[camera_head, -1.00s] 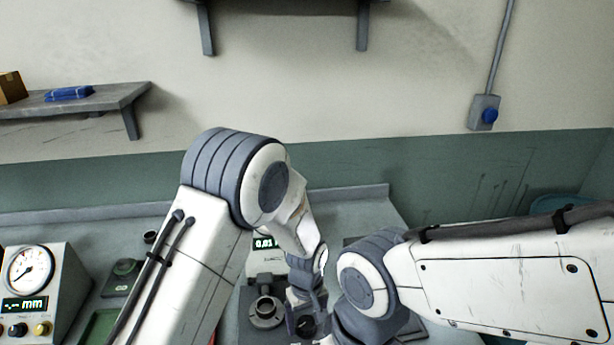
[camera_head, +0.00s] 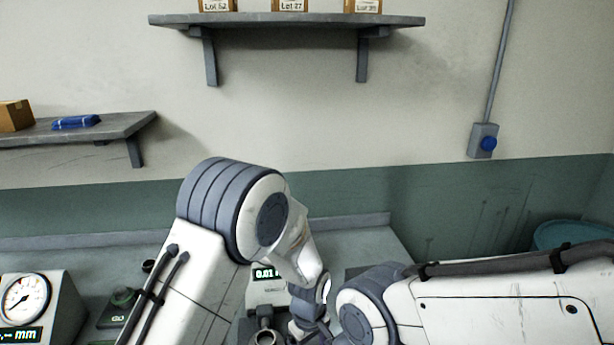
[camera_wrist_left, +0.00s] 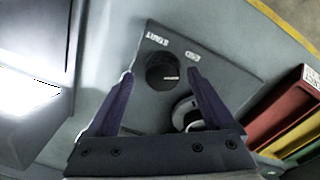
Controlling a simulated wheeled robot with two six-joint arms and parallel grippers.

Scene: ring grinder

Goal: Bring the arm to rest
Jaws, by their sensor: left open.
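My left gripper (camera_wrist_left: 161,76) is open in the left wrist view, with nothing between its fingers but the view of a black knob (camera_wrist_left: 163,72).
A dial gauge box (camera_head: 25,300) and a device with a digital readout (camera_head: 267,273) stand on the bench (camera_head: 345,240). Red, yellow and green bins (camera_wrist_left: 290,115) lie right in the wrist view. Wall shelves (camera_head: 290,20) hang above.

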